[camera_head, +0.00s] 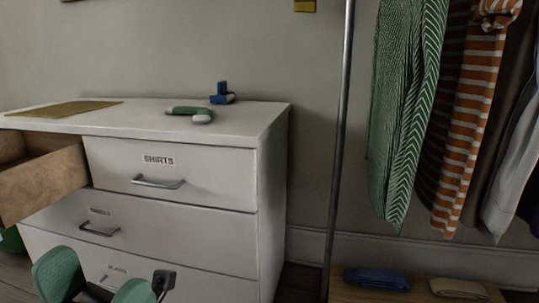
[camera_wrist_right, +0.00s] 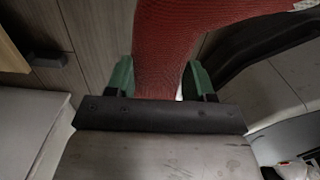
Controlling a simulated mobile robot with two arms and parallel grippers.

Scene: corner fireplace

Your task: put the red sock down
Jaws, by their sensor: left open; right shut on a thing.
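The red sock (camera_wrist_right: 165,45) fills the top of the right wrist view. My right gripper (camera_wrist_right: 160,78) is shut on it, with a green finger on each side of the fabric. The sock extends up and to the right past the frame, so part of it is out of view. Neither the sock nor my right gripper shows in the head view. My left gripper (camera_head: 97,282) is open and empty at the bottom left of the head view, in front of the lower drawers of the white dresser (camera_head: 272,190).
On the dresser top lie a green-and-grey curved item (camera_head: 190,113), a small blue object (camera_head: 222,94) and a tan mat (camera_head: 62,109). A wooden drawer (camera_head: 45,182) stands open at left. Clothes (camera_head: 405,110) hang at right above a low shelf with folded blue cloth (camera_head: 376,278).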

